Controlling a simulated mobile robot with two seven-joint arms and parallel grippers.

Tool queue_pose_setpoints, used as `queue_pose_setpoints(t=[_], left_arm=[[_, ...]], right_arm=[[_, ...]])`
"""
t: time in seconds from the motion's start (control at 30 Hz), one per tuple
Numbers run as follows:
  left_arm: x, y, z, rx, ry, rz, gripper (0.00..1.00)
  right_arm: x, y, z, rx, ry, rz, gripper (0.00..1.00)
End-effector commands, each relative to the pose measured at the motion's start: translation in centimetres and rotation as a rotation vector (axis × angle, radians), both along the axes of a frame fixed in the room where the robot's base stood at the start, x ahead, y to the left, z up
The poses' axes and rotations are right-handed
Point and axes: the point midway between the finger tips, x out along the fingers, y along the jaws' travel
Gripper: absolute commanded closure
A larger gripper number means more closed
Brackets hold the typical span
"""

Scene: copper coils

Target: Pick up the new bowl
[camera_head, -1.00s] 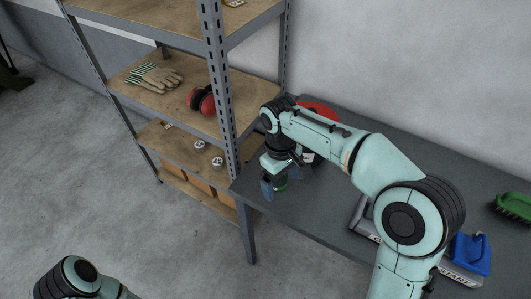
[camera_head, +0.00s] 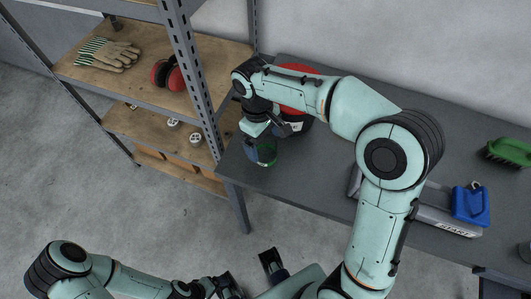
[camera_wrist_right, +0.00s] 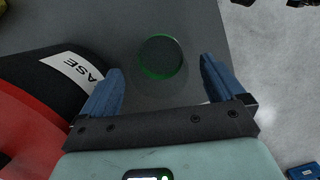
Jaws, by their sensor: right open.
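A round see-through thing with a green rim, which I take for the bowl (camera_head: 267,154), stands at the left front corner of the grey bench. In the right wrist view the bowl (camera_wrist_right: 161,57) lies just beyond and between the blue fingers. My right gripper (camera_head: 262,153) is open over the bowl, and its fingers partly hide it. It also shows in the right wrist view (camera_wrist_right: 161,70), with no visible contact.
A red and black container (camera_wrist_right: 50,110) with a white label stands close beside the right gripper. A metal shelf (camera_head: 185,75) holds gloves (camera_head: 107,53) and red ear muffs (camera_head: 168,73). A blue item (camera_head: 470,205) and green brush (camera_head: 510,151) lie right on the bench.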

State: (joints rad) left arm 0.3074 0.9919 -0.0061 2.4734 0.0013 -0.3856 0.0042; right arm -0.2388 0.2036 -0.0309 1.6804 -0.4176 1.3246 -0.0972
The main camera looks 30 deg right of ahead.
Motion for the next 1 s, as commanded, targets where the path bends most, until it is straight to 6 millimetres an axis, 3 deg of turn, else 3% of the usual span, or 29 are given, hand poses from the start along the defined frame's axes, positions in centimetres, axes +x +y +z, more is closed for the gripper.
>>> queue_pose_setpoints(t=[0.3, 0.6, 0.63, 0.67, 0.8, 1.0], left_arm=[[-0.2, 0.0, -0.8, 0.0, 0.002, -0.001, 0.14], [-0.2, 0.0, -0.8, 0.0, 0.002, 0.0, 0.14], [-0.2, 0.0, -0.8, 0.0, 0.002, 0.0, 0.14], [-0.2, 0.0, -0.8, 0.0, 0.002, -0.001, 0.14], [-0.2, 0.0, -0.8, 0.0, 0.002, -0.001, 0.14], [-0.2, 0.0, -0.8, 0.0, 0.002, 0.0, 0.14]], right_arm=[[-0.5, -0.3, -4.4, -0.001, 0.003, -0.002, 0.04], [-0.6, -0.3, -5.0, 0.0, 0.0, -0.001, 0.04], [-0.6, -0.3, -5.0, 0.0, 0.0, -0.001, 0.07], [-0.6, -0.3, -5.0, 0.0, 0.0, -0.001, 0.17], [-0.6, -0.3, -5.0, 0.0, 0.0, -0.001, 0.63], [-0.6, -0.3, -4.9, 0.0, 0.0, -0.001, 0.65]])
